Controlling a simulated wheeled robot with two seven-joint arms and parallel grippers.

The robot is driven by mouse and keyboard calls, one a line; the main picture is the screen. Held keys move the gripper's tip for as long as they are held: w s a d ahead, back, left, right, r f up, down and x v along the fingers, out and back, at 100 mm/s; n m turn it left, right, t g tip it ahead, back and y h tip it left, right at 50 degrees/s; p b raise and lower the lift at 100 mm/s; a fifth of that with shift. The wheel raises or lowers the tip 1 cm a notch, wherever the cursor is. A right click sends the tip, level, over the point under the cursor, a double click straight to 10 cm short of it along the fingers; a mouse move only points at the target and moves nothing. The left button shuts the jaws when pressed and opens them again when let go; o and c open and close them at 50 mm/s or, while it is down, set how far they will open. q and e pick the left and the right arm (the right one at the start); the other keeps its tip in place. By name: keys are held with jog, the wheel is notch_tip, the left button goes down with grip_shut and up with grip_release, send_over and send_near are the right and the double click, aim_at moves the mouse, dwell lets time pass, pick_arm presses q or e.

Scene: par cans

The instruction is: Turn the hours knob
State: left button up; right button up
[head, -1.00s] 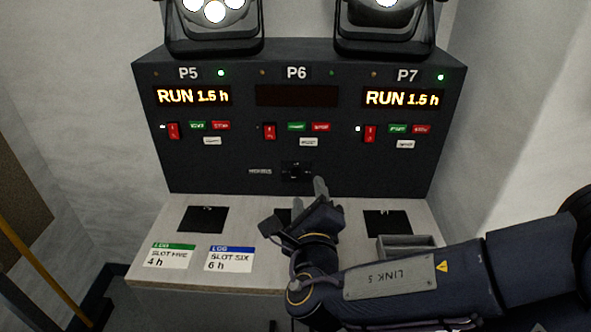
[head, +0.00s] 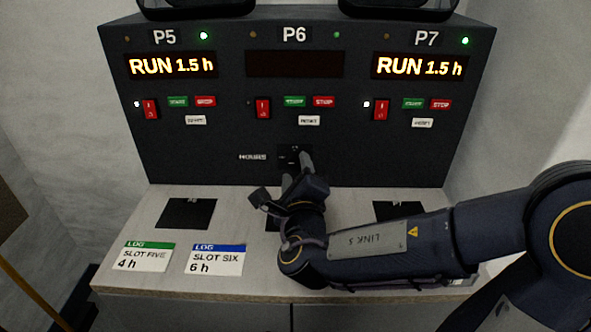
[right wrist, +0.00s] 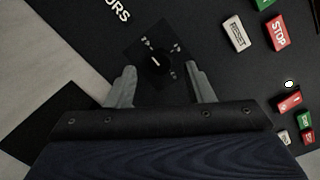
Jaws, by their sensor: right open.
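The hours knob is a small dark round knob on a square black plate, low in the middle of the black panel (head: 215,165). In the head view my right gripper (head: 296,168) covers most of its plate (head: 294,149). In the right wrist view the knob (right wrist: 161,62) shows between and beyond the two grey fingertips of my right gripper (right wrist: 160,72), with small white marks around it. The fingers are open, one on either side, and I see no contact with the knob. My left gripper is in neither view.
Switches and buttons sit above the knob. Cards for slot five (head: 143,258) and slot six (head: 215,260) lie on the pale shelf (head: 230,222), near black squares.

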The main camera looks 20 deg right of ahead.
jog(key=shift+x, duration=1)
jog(key=shift+c, duration=0.5)
